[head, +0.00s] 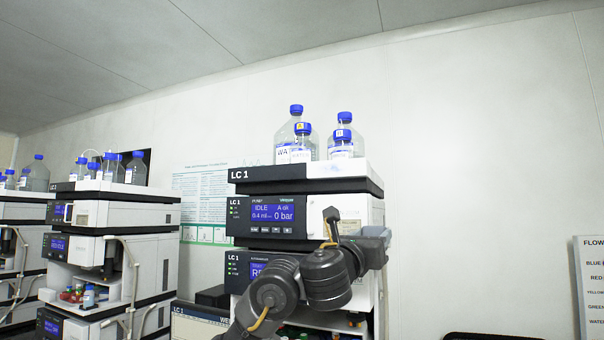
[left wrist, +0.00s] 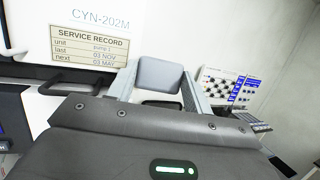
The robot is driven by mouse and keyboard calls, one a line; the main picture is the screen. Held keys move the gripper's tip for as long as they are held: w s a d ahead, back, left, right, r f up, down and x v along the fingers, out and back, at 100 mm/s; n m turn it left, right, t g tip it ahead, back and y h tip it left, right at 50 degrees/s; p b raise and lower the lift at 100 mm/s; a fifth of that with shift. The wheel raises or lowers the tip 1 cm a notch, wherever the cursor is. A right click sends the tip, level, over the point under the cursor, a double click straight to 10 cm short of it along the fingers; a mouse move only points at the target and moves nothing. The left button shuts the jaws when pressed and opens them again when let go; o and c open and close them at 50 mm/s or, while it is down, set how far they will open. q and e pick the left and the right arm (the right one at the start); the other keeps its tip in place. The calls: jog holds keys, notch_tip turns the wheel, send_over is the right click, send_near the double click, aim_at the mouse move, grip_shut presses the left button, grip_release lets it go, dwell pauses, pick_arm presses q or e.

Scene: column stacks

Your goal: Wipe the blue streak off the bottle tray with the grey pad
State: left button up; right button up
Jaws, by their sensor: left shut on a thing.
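The bottle tray (head: 345,171) is the white and dark top of the LC 1 stack, with several clear blue-capped bottles (head: 297,130) standing on it. I cannot make out the blue streak in either view. My left gripper (left wrist: 158,92) is shut on the grey pad (left wrist: 159,73), which sits between its two fingertips in the left wrist view. In the head view my left arm rises in front of the stack, and its hand is beside the stack's right side, below the tray. The fingers are mostly hidden there. My right gripper is not in view.
The stack's side panel carries a service record label (left wrist: 92,45) and a black handle (left wrist: 68,82) close to my left gripper. More stacks (head: 110,215) stand at the left. A poster (head: 205,200) hangs behind.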

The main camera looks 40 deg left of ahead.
pick_arm(q)
jog(key=s+a+r+n+t+y+p, duration=0.1)
jog(key=s+a+r+y, duration=0.2)
jog(key=s+a+r, duration=0.35)
jog(key=s+a+r+n+y+p, duration=0.2)
jog(key=s+a+r+y, duration=0.15)
jog(key=r, duration=0.55)
jog(key=shift+h, duration=0.25)
jog(key=shift+w+a+b, duration=0.3)
jog(key=shift+w+a, duration=0.15)
jog(key=shift+w, duration=0.5)
jog(key=shift+w+a+b, duration=0.3)
jog(key=shift+w+a, duration=0.2)
jog(key=shift+w, duration=0.5)
jog(key=shift+w+a+b, duration=0.3)
jog(key=shift+w+a, duration=0.15)
jog(key=shift+w, duration=0.5)
jog(key=shift+w+a, duration=0.25)
jog(key=shift+w, duration=0.5)
jog(key=shift+d, duration=0.1)
